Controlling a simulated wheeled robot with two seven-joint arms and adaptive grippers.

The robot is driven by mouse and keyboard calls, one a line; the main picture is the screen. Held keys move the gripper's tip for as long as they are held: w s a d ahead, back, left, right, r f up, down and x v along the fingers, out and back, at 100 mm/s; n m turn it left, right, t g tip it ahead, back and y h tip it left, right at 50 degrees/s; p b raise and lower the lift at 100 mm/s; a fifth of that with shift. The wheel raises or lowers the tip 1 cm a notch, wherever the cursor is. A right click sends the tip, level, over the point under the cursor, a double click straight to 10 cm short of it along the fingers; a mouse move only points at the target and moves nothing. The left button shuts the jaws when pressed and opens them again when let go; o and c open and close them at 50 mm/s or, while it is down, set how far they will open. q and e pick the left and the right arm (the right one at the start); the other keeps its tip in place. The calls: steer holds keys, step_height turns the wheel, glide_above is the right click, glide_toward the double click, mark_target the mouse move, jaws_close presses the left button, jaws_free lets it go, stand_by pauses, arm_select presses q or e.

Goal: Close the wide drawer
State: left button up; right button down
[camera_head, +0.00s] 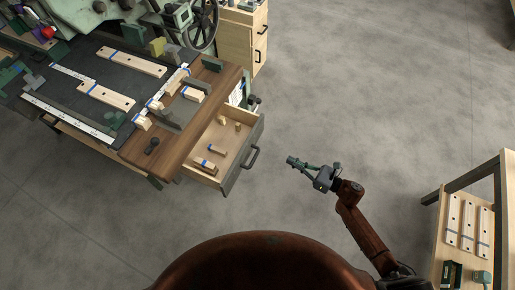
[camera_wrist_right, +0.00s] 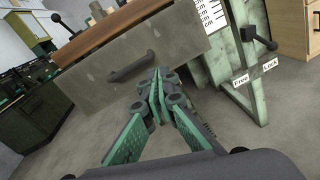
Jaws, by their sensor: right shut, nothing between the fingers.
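The wide drawer (camera_head: 230,150) is pulled out from under the wooden workbench end in the head view, with several small wooden blocks inside. Its grey front (camera_wrist_right: 140,62) and dark bar handle (camera_wrist_right: 131,66) face my right gripper in the right wrist view. The handle also shows in the head view, on the drawer's outer face. My right gripper (camera_head: 291,160) is shut and empty, to the right of the drawer front and apart from it. In the right wrist view its green fingers (camera_wrist_right: 157,88) point towards the drawer front just below the handle. My left gripper is not in view.
The workbench (camera_head: 185,130) carries wooden boards and clamps. A wooden cabinet (camera_head: 240,45) with small drawers stands behind it. A shelf table (camera_head: 450,215) with wooden boards stands at the right. Open grey floor lies between the drawer and that table. Levers marked Free and Lock (camera_wrist_right: 254,72) stand beside the drawer.

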step_height(320, 180, up, 2)
steer(key=s+a+n+g+y, duration=0.1)
steer(key=a+n+g+y, duration=0.1)
steer(key=a+n, duration=0.15)
steer(key=b, duration=0.1)
glide_toward(249, 146)
steer(key=shift+n, duration=0.25)
steer(key=x, duration=0.6)
steer(key=shift+r, duration=0.15)
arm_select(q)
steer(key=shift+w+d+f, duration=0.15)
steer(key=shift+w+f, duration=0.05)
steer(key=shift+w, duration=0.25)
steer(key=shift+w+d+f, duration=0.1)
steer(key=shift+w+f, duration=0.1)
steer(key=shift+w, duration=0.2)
arm_select(e)
steer(key=shift+w+a, duration=0.15)
steer(key=shift+a, duration=0.25)
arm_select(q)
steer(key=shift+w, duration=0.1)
